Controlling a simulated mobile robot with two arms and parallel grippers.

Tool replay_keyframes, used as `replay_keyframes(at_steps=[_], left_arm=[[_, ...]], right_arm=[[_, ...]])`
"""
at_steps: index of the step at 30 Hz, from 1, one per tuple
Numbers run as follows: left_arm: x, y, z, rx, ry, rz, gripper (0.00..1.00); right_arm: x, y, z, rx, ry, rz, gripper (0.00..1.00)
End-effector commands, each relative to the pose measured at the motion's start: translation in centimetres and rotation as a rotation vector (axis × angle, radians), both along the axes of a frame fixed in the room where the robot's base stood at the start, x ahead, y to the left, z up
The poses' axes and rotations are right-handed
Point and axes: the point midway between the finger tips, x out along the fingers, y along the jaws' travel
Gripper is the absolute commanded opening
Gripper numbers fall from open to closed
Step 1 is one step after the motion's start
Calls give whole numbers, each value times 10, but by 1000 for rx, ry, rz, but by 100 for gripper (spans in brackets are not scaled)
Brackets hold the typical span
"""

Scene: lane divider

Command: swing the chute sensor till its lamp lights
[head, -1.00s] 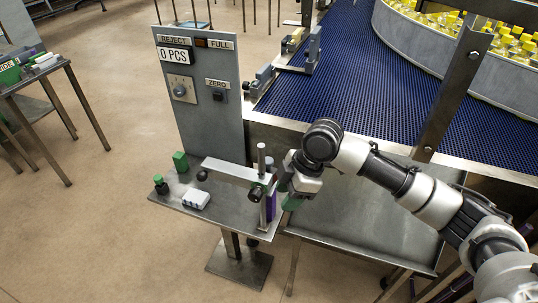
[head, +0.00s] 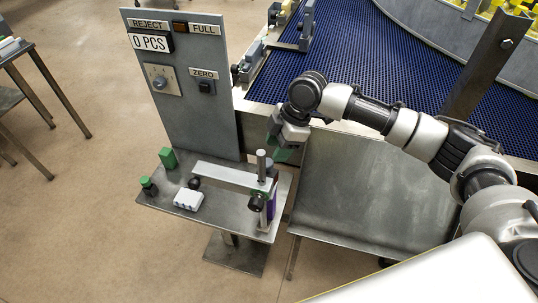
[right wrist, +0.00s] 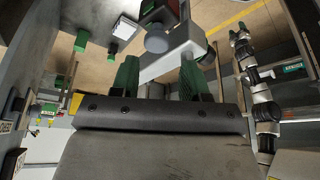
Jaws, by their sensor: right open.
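The chute sensor seems to be the pale swing arm (head: 228,174) on an upright post (head: 261,165), with a dark round knob at its left end. It stands on a small steel shelf (head: 250,229) and points left. I see no lit lamp on it. My right gripper (head: 283,153) is open and empty, just behind and right of the post, apart from it. In the right wrist view its green fingers (right wrist: 160,77) are spread, with the pale arm (right wrist: 172,60) beyond them.
A grey panel (head: 188,105) with a "0 PCS" display, dial and ZERO button stands behind the shelf. A green block (head: 168,158), a green-topped knob (head: 148,186) and a white box (head: 188,199) sit on the shelf. A steel chute (head: 365,190) and blue conveyor (head: 345,50) lie right.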

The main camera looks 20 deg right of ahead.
Motion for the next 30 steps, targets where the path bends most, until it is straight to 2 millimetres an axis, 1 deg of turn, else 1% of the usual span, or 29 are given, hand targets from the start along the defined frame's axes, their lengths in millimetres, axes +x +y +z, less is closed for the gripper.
replay_keyframes(at_steps=[2,5,9,13,16,20,21,23,27,30], left_arm=[[-5,1,6,2,7,-1,63],[-1,1,9,1,2,-1,63],[17,0,12,-1,-26,-1,63],[30,-1,14,-3,-48,-1,63],[29,-1,13,-3,-46,-1,63],[23,0,13,-2,-37,-1,63],[21,0,13,-2,-33,-1,63],[18,0,12,-1,-29,-1,63],[15,0,12,-1,-24,0,63],[15,0,12,-1,-24,0,63]], right_arm=[[0,7,-13,0,3,0,45],[0,13,-28,0,2,0,45],[0,18,-42,0,1,-1,45],[0,20,-48,0,0,0,45],[0,20,-49,0,-1,0,45],[0,20,-49,0,-1,0,45],[0,20,-49,0,-1,0,42],[0,20,-49,0,-1,0,33],[0,20,-48,0,-1,0,12],[0,20,-48,0,0,13,12]])
